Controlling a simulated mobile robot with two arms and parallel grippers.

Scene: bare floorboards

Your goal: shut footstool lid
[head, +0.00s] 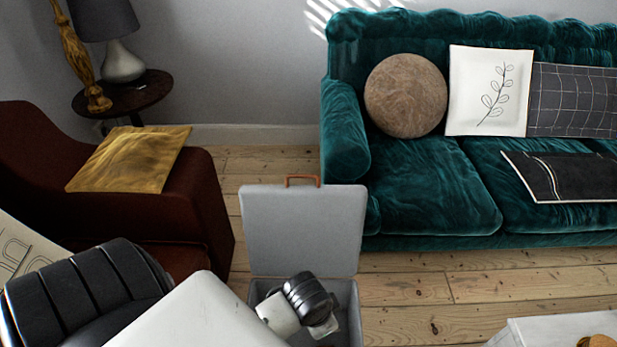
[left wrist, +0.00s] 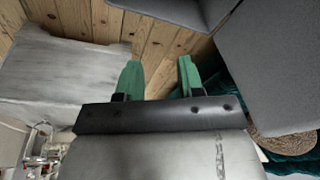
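The footstool is a grey box (head: 354,312) with its grey lid (head: 303,230) standing up open at the back edge. A brown handle (head: 302,180) sits on the lid's top edge. My left arm reaches over the box from the lower left, and its gripper (head: 325,328) is over the box opening, hiding part of the inside. In the left wrist view, the green fingers of my left gripper (left wrist: 158,78) are apart with nothing between them. A large grey panel, seemingly the lid (left wrist: 275,65), is right of the fingers, apart from them. My right gripper is not in view.
A teal sofa (head: 420,205) with cushions stands behind and right of the footstool. A dark red armchair (head: 205,205) is at the left. A pale low table (head: 560,328) is at the lower right. Bare floorboards (head: 420,285) lie between.

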